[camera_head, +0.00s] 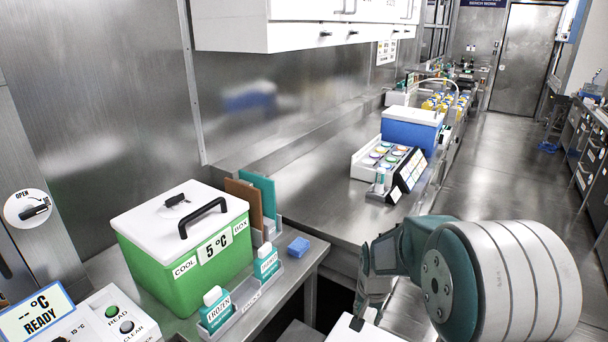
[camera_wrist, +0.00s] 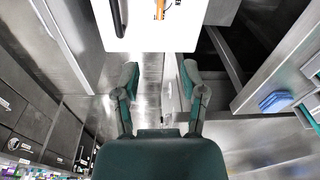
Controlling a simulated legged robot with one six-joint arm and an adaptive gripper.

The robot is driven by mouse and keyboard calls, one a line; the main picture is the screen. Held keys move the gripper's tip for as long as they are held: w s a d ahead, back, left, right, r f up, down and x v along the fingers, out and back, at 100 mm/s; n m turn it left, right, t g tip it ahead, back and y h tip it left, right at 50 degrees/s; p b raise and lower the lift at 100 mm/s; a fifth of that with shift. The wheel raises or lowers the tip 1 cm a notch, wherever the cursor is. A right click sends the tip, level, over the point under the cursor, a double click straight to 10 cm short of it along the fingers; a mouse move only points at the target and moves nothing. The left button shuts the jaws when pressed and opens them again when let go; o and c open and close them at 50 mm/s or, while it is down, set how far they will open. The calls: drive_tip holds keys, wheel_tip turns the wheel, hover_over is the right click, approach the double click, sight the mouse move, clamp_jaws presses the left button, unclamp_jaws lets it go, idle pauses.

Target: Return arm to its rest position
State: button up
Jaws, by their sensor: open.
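My arm shows at the lower right of the head view, a grey-white and teal body. My gripper (camera_wrist: 160,75) shows in the wrist view with its two fingers spread apart and nothing between them. In the head view the gripper points down near the front end of the bench, and its fingertips are partly hidden. Beyond the fingers, in the wrist view, is a white flat surface (camera_wrist: 180,38) with a dark bar and an orange item on it.
A green cool box (camera_head: 180,265) with a white lid stands on the left bench beside bottles in a rack (camera_head: 243,303). A blue sponge-like block (camera_head: 298,246) lies near that bench's edge. A blue box (camera_head: 408,135) stands on the longer bench. The aisle floor (camera_head: 490,170) is clear.

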drive_tip(key=s+r+n+t, duration=0.4)
drive_tip(key=s+r+n, duration=0.1)
drive_tip(key=s+r, duration=1.4)
drive_tip(key=s, duration=0.4)
drive_tip(key=shift+s+r+n+t, duration=0.3)
drive_tip(key=shift+s+r, duration=0.05)
